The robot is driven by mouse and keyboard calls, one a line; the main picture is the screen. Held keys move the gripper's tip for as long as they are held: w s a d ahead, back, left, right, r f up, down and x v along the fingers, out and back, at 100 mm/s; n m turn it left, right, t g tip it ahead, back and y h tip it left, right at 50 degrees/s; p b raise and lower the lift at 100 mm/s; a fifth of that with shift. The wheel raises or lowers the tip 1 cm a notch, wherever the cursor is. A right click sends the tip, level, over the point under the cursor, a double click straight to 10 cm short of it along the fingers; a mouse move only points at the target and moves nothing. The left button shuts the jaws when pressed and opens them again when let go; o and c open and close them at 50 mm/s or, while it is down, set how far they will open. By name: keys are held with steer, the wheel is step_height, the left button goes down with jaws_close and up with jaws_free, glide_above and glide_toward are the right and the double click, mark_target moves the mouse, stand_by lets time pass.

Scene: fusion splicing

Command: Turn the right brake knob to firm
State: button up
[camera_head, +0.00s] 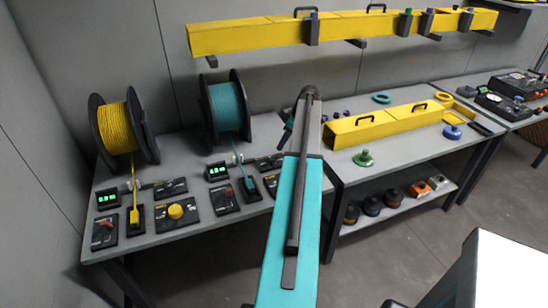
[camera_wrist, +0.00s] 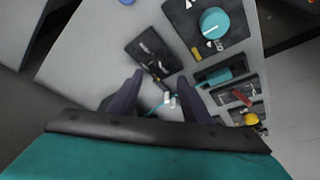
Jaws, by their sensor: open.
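The right brake knob is the round teal knob (camera_wrist: 214,23) on a dark plate (camera_wrist: 183,22) at the top of the wrist view. A yellow mark and white marks show near its lower edge; I cannot read its setting. In the head view my arm hides this knob. My gripper (camera_wrist: 157,92) is open and empty, its two dark fingers apart over the grey bench. The teal knob is beyond the fingertips, up and to the right in the wrist view, and not touched. The left knob is yellow (camera_head: 176,211) on its own dark plate in the head view.
A teal spool (camera_head: 226,107) and a yellow spool (camera_head: 118,127) stand at the bench's back. In the wrist view, a teal block (camera_wrist: 214,75), a red lever (camera_wrist: 241,97) and a dark plate (camera_wrist: 146,55) are near the fingers. A yellow box (camera_head: 385,125) lies right of my arm.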

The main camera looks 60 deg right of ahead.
mark_target(273, 160)
steer(key=shift+p+x, duration=1.95)
steer(key=shift+x, duration=3.9)
steer(key=c, duration=1)
steer(key=shift+c, duration=0.2)
